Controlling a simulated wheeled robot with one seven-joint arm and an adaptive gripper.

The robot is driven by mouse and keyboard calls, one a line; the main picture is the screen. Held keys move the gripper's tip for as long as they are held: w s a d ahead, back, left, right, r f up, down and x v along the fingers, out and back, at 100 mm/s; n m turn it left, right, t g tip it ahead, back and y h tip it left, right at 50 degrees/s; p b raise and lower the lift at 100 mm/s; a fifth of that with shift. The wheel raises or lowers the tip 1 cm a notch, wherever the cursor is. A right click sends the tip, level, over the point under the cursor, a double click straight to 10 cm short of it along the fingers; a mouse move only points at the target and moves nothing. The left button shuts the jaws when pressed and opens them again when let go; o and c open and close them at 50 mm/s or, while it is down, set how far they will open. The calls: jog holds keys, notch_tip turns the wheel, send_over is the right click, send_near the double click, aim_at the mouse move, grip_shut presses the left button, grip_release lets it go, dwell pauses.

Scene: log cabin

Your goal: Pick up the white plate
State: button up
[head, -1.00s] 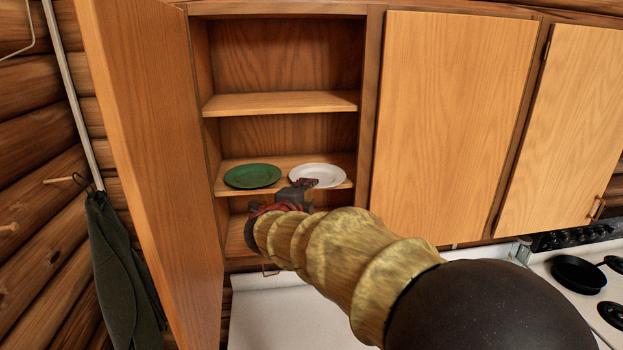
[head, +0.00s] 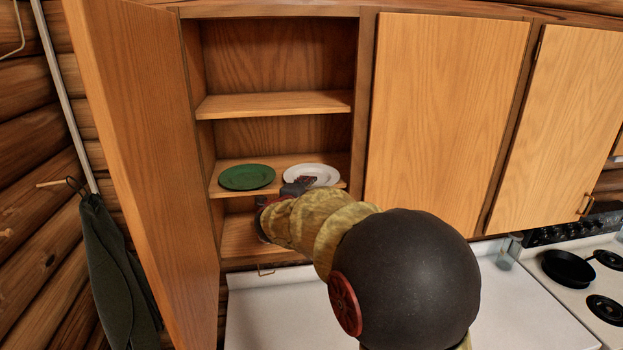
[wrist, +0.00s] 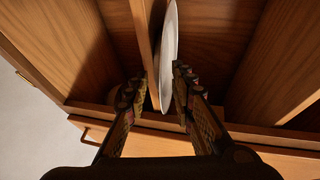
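The white plate (head: 322,173) lies on the lower middle shelf of the open cabinet, right of a green plate (head: 247,177). In the wrist view the white plate (wrist: 170,50) shows edge-on beside the shelf board (wrist: 143,35). My gripper (head: 302,186) is at the plate's front rim and hides part of it in the head view. In the wrist view my gripper (wrist: 156,82) is open, one finger on the plate's upper side and the other on the shelf's underside. Whether a finger touches the plate, I cannot tell.
The open cabinet door (head: 145,170) stands at the left. An upper shelf (head: 275,104) is empty. A white counter (head: 275,315) lies below, with a stove and a black pan (head: 568,268) at the right. A dark cloth (head: 115,265) hangs on the left wall.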

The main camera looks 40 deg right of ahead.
grip_shut()
dwell(0.4)
jog(key=shift+r, duration=0.1)
